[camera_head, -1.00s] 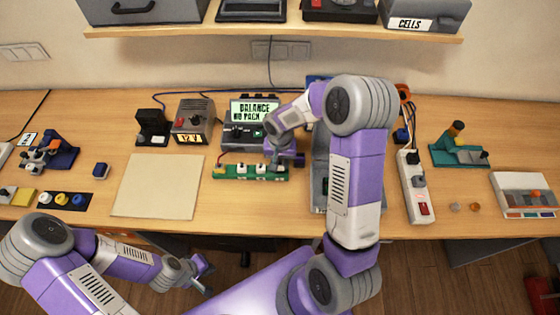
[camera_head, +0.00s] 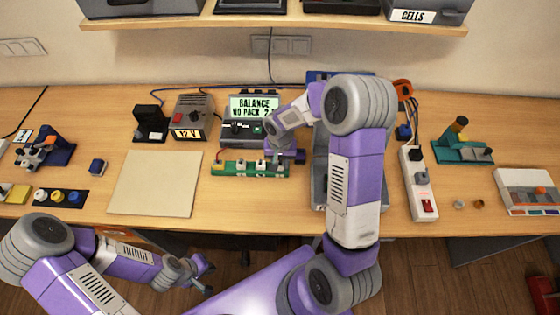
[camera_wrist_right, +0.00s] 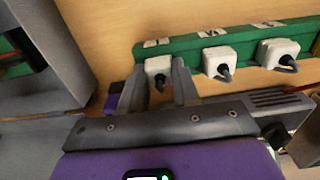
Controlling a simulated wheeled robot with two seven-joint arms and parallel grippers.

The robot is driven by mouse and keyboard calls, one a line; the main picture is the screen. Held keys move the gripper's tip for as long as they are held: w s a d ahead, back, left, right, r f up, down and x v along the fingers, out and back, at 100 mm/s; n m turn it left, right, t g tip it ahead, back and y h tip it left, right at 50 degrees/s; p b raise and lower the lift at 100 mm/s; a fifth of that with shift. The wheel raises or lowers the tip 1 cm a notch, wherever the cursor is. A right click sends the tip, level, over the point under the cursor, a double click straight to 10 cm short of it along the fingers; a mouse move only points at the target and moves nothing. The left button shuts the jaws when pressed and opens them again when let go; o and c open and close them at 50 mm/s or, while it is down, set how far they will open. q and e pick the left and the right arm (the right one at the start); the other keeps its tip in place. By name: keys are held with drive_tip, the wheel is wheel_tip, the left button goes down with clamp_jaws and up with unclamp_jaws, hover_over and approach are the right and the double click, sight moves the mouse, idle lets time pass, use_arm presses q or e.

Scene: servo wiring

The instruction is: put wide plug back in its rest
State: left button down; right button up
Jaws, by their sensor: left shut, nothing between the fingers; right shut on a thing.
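A green rail (camera_head: 225,169) lies on the bench with white plugs along it. In the right wrist view the rail (camera_wrist_right: 195,44) shows three white plugs with dark cables. My right gripper (camera_wrist_right: 161,82) is shut on the leftmost white plug (camera_wrist_right: 158,66) there, which sits at the rail. I cannot tell whether it is fully seated or if it is the wide plug. In the head view my right gripper (camera_head: 278,163) is at the rail's right end and hides that plug. My left gripper (camera_head: 206,275) is shut and empty, low in front of the bench.
A balance display (camera_head: 254,107) stands behind the rail. A grey tray (camera_head: 319,170) is just right of it, partly behind my right arm. A pale mat (camera_head: 155,183) lies left. A white power strip (camera_head: 417,185) stands right.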

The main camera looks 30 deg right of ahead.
drive_tip(key=o, duration=1.1)
drive_tip(key=shift+r, duration=0.1)
wheel_tip(320, 180, up, 7)
drive_tip(key=shift+r+p, duration=0.2)
drive_tip(key=shift+p, duration=0.2)
